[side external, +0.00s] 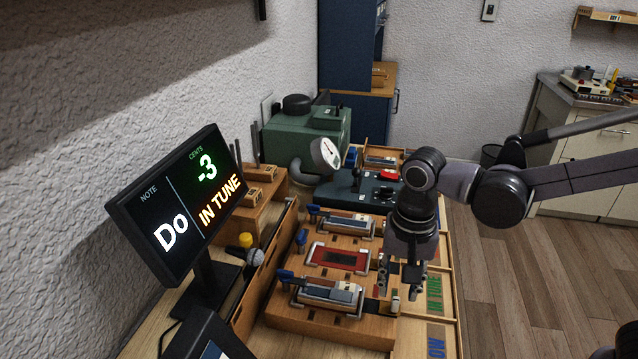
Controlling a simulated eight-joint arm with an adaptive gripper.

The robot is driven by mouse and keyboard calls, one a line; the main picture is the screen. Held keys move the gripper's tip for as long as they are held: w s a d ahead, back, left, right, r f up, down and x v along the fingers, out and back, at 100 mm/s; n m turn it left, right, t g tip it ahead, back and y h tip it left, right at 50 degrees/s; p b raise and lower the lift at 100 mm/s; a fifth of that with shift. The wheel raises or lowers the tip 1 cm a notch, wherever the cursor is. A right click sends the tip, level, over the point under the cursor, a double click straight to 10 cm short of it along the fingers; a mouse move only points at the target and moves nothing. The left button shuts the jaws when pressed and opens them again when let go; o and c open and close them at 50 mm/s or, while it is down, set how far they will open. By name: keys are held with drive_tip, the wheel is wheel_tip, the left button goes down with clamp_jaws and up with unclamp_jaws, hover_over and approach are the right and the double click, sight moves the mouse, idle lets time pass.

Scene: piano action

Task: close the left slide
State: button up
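A wooden fixture (380,331) on the bench holds two grey metal-topped units, a near one (331,293) and a far one (347,224). A red-framed plate (338,257) lies between them. Blue handles stick out at the left ends of the near unit (285,277) and the far unit (314,212). Which part is the left slide, and how far it stands open, I cannot tell.
A tuner display (184,205) reads Do, -3 cents, IN TUNE. Behind are a dark control box with a red button (389,174), a round gauge (326,154) and a green machine (300,135). Open floor lies to the right.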

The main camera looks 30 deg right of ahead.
sight(396, 300)
drive_tip(key=shift+f, duration=1.6)
clamp_jaws()
